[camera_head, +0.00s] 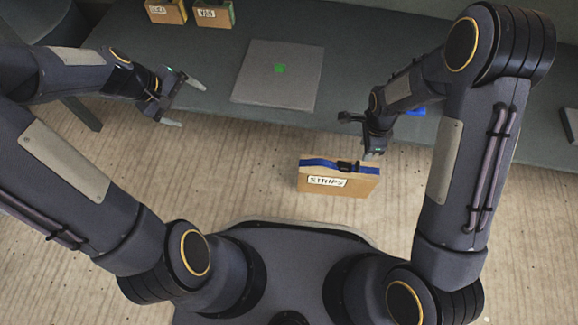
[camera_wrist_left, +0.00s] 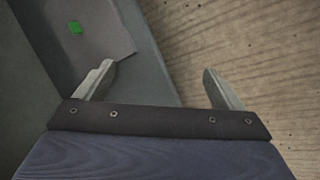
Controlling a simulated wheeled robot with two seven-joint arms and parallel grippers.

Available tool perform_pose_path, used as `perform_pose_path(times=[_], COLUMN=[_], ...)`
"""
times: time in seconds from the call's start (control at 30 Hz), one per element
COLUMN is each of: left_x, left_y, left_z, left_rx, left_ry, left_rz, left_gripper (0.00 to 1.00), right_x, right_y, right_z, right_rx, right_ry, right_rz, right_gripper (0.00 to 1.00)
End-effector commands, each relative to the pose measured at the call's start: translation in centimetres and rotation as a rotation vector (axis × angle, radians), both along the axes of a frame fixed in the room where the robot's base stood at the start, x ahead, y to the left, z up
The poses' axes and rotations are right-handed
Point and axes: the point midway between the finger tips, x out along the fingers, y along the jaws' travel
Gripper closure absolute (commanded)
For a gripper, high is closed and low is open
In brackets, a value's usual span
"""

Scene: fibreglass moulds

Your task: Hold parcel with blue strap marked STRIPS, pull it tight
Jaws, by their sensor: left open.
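The parcel (camera_head: 360,186) is a tan box with a white label reading STRIPS. Its blue strap (camera_head: 318,163) runs along the top edge, with a dark buckle at the middle. My right gripper (camera_head: 372,156) is at the parcel's top right edge and appears shut on it, though its fingers are mostly hidden. The parcel is in front of the table edge with no support visible under it. My left gripper (camera_head: 194,104) is open and empty, to the left of the parcel and apart from it. Its two fingers also show spread in the left wrist view (camera_wrist_left: 158,68).
A grey table (camera_head: 215,60) spans the back. On it lies a flat grey plate (camera_head: 260,88) with a green mark. Two labelled parcels, one (camera_head: 166,10) beside the other (camera_head: 214,13), stand at the back left. A blue item (camera_head: 416,111) is partly behind my right arm.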

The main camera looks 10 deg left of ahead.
Motion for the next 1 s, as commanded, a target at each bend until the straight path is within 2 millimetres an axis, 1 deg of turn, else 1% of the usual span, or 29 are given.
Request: perform_pose_path(times=[0.03, 0.07, 0.1, 0.17, 0.2, 0.27, 0.3, 0.37, 0.4, 0.43, 0.47, 0.5, 0.57, 0.6, 0.67, 0.7, 0.77, 0.8, 0.9, 1.0], left_x=[0.8, 1.2, 1.7, 2.1, 2.4, 2.6, 2.6, 2.7, 2.8, 2.8, 2.9, 3.0, 3.2, 3.3, 3.3, 3.2, 3.0, 2.8, 2.3, 1.8], left_y=[1.0, 1.6, 2.4, 3.5, 4.2, 4.8, 5.0, 4.7, 4.0, 3.2, 2.3, 0.6, -2.4, -4.6, -8.0, -10.2, -13.4, -15.4, -19.8, -22.9], left_z=[-2.6, -3.9, -5.7, -8.6, -10.6, -13.6, -15.7, -18.6, -20.5, -21.8, -23.1, -24.7, -26.7, -27.8, -29.1, -29.9, -30.7, -31.2, -32.0, -32.5], left_rx=[-0.015, -0.020, -0.028, -0.038, -0.044, -0.058, -0.069, -0.096, -0.122, -0.147, -0.174, -0.217, -0.294, -0.347, -0.430, -0.483, -0.564, -0.615, -0.729, -0.815], left_ry=[0.042, 0.058, 0.084, 0.121, 0.145, 0.183, 0.210, 0.249, 0.279, 0.301, 0.324, 0.356, 0.406, 0.438, 0.488, 0.519, 0.567, 0.598, 0.665, 0.715], left_rz=[0.048, 0.077, 0.116, 0.172, 0.208, 0.257, 0.284, 0.319, 0.335, 0.344, 0.348, 0.351, 0.346, 0.340, 0.329, 0.321, 0.310, 0.303, 0.291, 0.285], left_gripper=[0.11, 0.11, 0.11, 0.11, 0.11, 0.11, 0.11, 0.11, 0.11, 0.11, 0.11, 0.11, 0.11, 0.11, 0.11, 0.11, 0.11, 0.11, 0.11, 0.11], right_x=[0.0, 0.0, 0.0, 0.0, 0.0, 0.0, 0.0, 0.0, 0.0, 0.0, 0.0, 0.0, 0.0, 0.0, 0.0, 0.0, 0.0, 0.0, 0.0, 0.0], right_y=[0.0, 0.0, 0.0, 0.0, 0.0, 0.0, 0.0, 0.0, 0.0, 0.0, 0.0, 0.0, 0.0, 0.0, 0.0, 0.0, 0.0, 0.0, 0.0, 0.0], right_z=[0.0, 0.0, 0.0, 0.0, 0.0, 0.0, 0.0, 0.0, 0.0, 0.0, 0.0, 0.0, 0.0, 0.0, 0.0, 0.0, 0.0, 0.0, 0.0, 0.0], right_rx=[0.000, 0.000, 0.000, 0.000, 0.000, 0.000, 0.000, 0.000, 0.000, 0.000, 0.000, 0.000, 0.000, 0.000, 0.000, 0.000, 0.000, 0.000, 0.000, 0.000], right_ry=[0.000, 0.000, 0.000, 0.000, 0.000, 0.000, 0.000, 0.000, 0.000, 0.000, 0.000, 0.000, 0.000, 0.000, 0.000, 0.000, 0.000, 0.000, 0.000, 0.000], right_rz=[0.000, 0.000, 0.000, 0.000, 0.000, 0.000, 0.000, 0.000, 0.000, 0.000, 0.000, 0.000, 0.000, 0.000, 0.000, 0.000, 0.000, 0.000, 0.000, 0.000], right_gripper=[0.64, 0.64, 0.64, 0.64, 0.64, 0.64, 0.64, 0.64, 0.64, 0.64, 0.64, 0.64, 0.64, 0.64, 0.64, 0.64, 0.64, 0.64, 0.64, 0.64])
